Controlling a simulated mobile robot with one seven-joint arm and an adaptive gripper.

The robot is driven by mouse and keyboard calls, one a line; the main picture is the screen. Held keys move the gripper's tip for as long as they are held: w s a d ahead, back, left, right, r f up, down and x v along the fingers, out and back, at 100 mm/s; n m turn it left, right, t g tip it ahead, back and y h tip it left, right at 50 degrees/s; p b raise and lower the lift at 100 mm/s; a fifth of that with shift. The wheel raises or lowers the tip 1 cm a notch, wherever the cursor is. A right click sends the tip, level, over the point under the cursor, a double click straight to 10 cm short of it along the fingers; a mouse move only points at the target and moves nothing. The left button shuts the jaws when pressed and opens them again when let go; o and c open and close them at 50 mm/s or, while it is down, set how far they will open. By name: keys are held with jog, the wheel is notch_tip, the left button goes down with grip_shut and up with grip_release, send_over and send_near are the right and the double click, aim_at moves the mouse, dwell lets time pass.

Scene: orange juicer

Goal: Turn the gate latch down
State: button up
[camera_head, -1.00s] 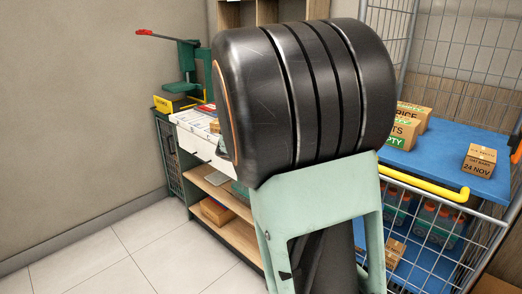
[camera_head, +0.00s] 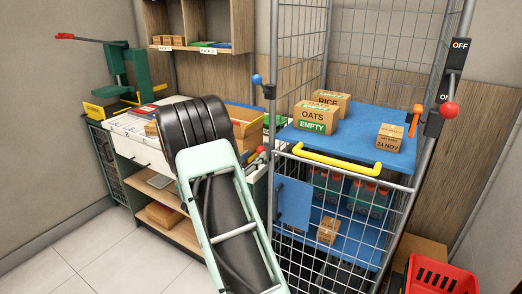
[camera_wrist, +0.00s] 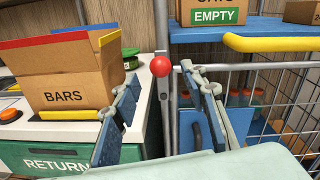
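A red ball knob (camera_wrist: 160,66), which looks like the end of the gate latch, sits at the cage's grey post in the wrist view. A small red knob (camera_head: 261,149) also shows at the cage's left side in the head view. The latch's lever is mostly hidden and its angle is hard to tell. The cage gate has a yellow handle (camera_head: 350,164) on top and a blue plate (camera_head: 294,204) at its left. My gripper (camera_wrist: 163,82) is open and empty. Its fingers stand on either side of the knob, which appears between and beyond them, with no visible contact.
A BARS box (camera_wrist: 72,80) stands on the counter left of my gripper. OATS (camera_head: 312,117) and RICE boxes sit on the blue shelf. A blue-knobbed lever (camera_head: 257,79) is higher on the left post. A red crate (camera_head: 440,275) is at lower right.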

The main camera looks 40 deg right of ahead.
aim_at(259, 152)
jog(key=x, duration=0.6)
jog(key=shift+c, duration=0.4)
grip_shut()
